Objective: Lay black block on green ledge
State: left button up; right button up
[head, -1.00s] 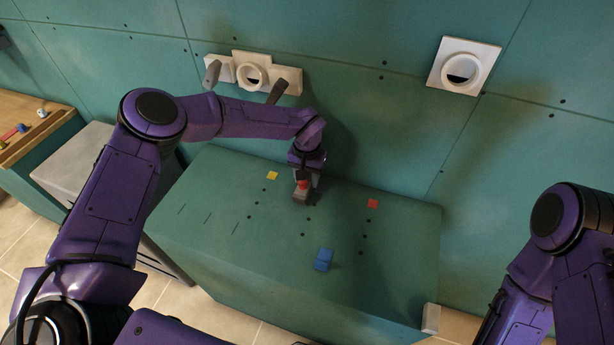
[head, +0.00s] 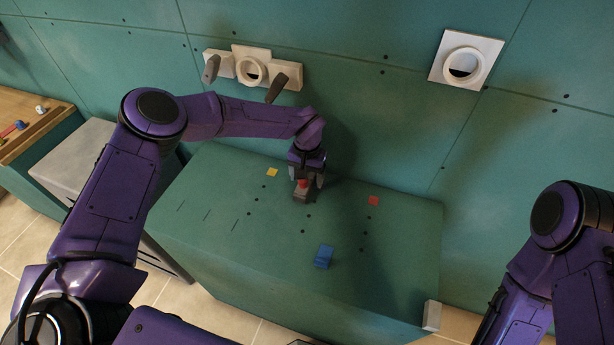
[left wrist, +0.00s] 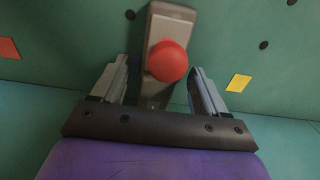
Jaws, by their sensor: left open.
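A dark grey-brown block with a round red knob (head: 302,195) sits on top of the green ledge (head: 285,262), near its back edge. It is the darkest block I see; no plainly black block shows. In the left wrist view the same block (left wrist: 172,25) stands between and just beyond the fingers, with its red knob facing the camera. My left gripper (head: 306,182) is open, pointing down over the block, with a finger on either side; gaps show at both fingers in the left wrist view (left wrist: 158,85). My right gripper is out of view.
A yellow square (head: 272,172) and a red square (head: 374,201) mark the surface. A white wall fixture (head: 252,70) is behind the left forearm. The ledge's left part is clear.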

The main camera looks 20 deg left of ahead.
pick_arm(q)
jog(key=shift+r, duration=0.4)
jog(key=s+r, duration=0.1)
jog(key=r, duration=0.1)
jog(key=s+r+b, duration=0.1)
jog(key=r, duration=0.1)
jog(key=s+d+r+b, duration=0.1)
jog(key=s+r, duration=0.1)
jog(key=r, duration=0.1)
jog(key=shift+d+r, duration=0.1)
jog(key=s+d+r+b, duration=0.2)
jog(key=s+r, duration=0.3)
jog(key=s, duration=0.4)
jog(key=shift+s+d+b, duration=0.25)
jog(key=shift+d+b, duration=0.05)
